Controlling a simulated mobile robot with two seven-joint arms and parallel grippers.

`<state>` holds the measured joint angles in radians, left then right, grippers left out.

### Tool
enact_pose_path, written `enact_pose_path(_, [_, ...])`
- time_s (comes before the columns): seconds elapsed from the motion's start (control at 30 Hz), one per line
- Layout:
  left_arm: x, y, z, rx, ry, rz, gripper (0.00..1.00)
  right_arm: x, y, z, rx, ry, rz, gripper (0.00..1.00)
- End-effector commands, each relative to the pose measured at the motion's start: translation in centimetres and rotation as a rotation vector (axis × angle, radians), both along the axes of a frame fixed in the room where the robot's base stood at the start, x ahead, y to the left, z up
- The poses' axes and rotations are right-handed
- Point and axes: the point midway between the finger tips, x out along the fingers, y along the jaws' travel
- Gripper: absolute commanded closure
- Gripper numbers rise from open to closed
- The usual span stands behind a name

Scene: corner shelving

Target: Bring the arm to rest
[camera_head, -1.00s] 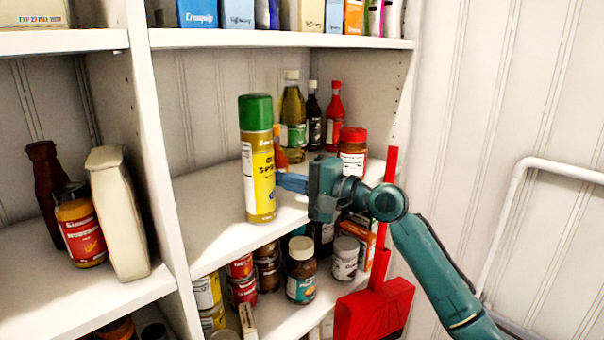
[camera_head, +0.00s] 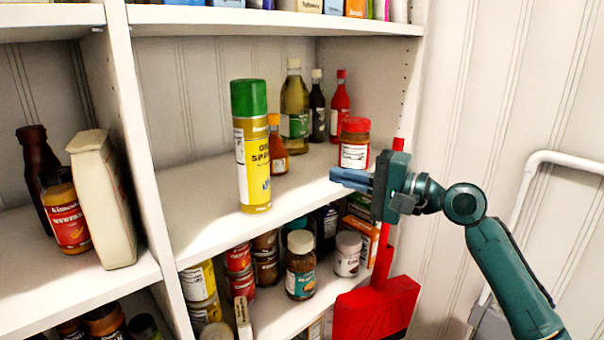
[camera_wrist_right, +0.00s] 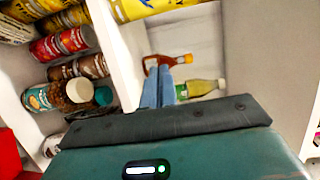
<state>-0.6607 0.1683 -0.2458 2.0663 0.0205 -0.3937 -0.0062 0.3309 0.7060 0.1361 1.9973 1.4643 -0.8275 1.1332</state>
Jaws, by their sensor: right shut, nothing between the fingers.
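My right gripper (camera_head: 350,179) is shut and empty, with its blue fingers pointing left at the front of the middle shelf. Its teal arm comes in from the lower right. In the right wrist view its fingers (camera_wrist_right: 166,92) lie together. A yellow spray can with a green cap (camera_head: 252,150) stands upright on the middle shelf (camera_head: 200,212), to the left of the gripper and apart from it. My left gripper is not in view.
A red-lidded jar (camera_head: 354,145) stands just behind the gripper. Several bottles (camera_head: 294,110) stand further back. Jars and cans (camera_head: 300,265) fill the shelf below. A red dustpan (camera_head: 378,308) hangs below the gripper. White wall is at the right.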

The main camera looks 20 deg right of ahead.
Motion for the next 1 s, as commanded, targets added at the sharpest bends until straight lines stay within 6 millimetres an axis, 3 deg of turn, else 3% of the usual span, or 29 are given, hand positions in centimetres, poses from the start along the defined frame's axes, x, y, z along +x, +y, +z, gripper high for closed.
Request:
enact_pose_path(0.17, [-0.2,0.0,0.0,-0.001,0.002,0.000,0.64,0.0,0.0,-0.4,-0.008,0.001,-0.004,1.00])
enact_pose_path(0.27, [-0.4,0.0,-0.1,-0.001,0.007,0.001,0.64,0.3,0.3,-3.0,-0.059,0.004,-0.028,1.00])
enact_pose_path(0.37, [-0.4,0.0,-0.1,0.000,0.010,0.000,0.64,0.5,1.1,-8.2,-0.169,0.006,-0.069,1.00])
enact_pose_path(0.47, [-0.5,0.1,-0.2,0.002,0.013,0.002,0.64,-0.2,2.2,-15.0,-0.341,0.001,-0.108,1.00])
enact_pose_path(0.57, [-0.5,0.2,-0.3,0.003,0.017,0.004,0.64,-2.4,3.7,-22.1,-0.548,-0.014,-0.122,1.00])
enact_pose_path(0.6, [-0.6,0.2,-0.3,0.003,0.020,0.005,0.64,-3.7,4.4,-24.8,-0.639,-0.024,-0.119,1.00])
enact_pose_path(0.73, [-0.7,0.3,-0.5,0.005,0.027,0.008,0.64,-9.2,7.2,-32.5,-0.942,-0.071,-0.068,1.00])
enact_pose_path(0.83, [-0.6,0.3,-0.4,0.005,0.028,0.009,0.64,-13.9,9.3,-36.6,-1.156,-0.125,0.002,1.00])
enact_pose_path(1.0, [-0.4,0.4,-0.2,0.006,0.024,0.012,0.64,-19.9,12.2,-40.0,-1.413,-0.222,0.117,1.00])
